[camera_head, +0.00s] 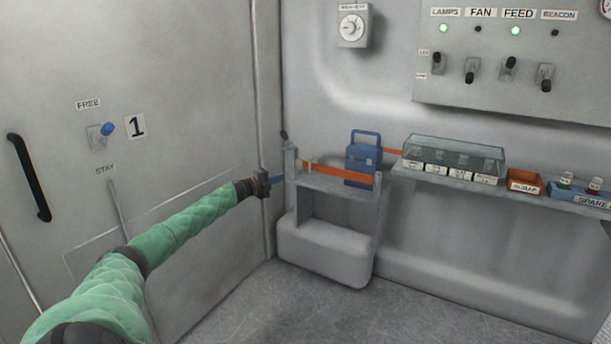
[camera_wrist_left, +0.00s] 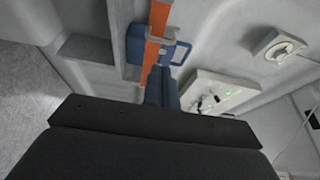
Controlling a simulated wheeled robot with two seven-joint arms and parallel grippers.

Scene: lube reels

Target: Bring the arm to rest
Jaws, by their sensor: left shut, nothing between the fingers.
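My left arm, in a green sleeve, reaches from the lower left of the head view toward the corner of the room. My left gripper (camera_head: 279,179) is at its end, beside the left post of a grey stand (camera_head: 330,184). In the left wrist view, the blue fingers of the left gripper (camera_wrist_left: 160,78) are together with nothing between them. They point toward an orange strap (camera_wrist_left: 157,22) and a blue case (camera_wrist_left: 138,46). I cannot tell whether the fingertips touch the stand. My right gripper is not in view.
The blue case (camera_head: 360,155) stands on the grey stand behind the orange strap (camera_head: 345,173). To the right, a shelf holds a clear-lidded box (camera_head: 453,154), an orange bin (camera_head: 524,182) and a blue tray (camera_head: 578,197). A door with a black handle (camera_head: 29,177) is left. The floor is clear.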

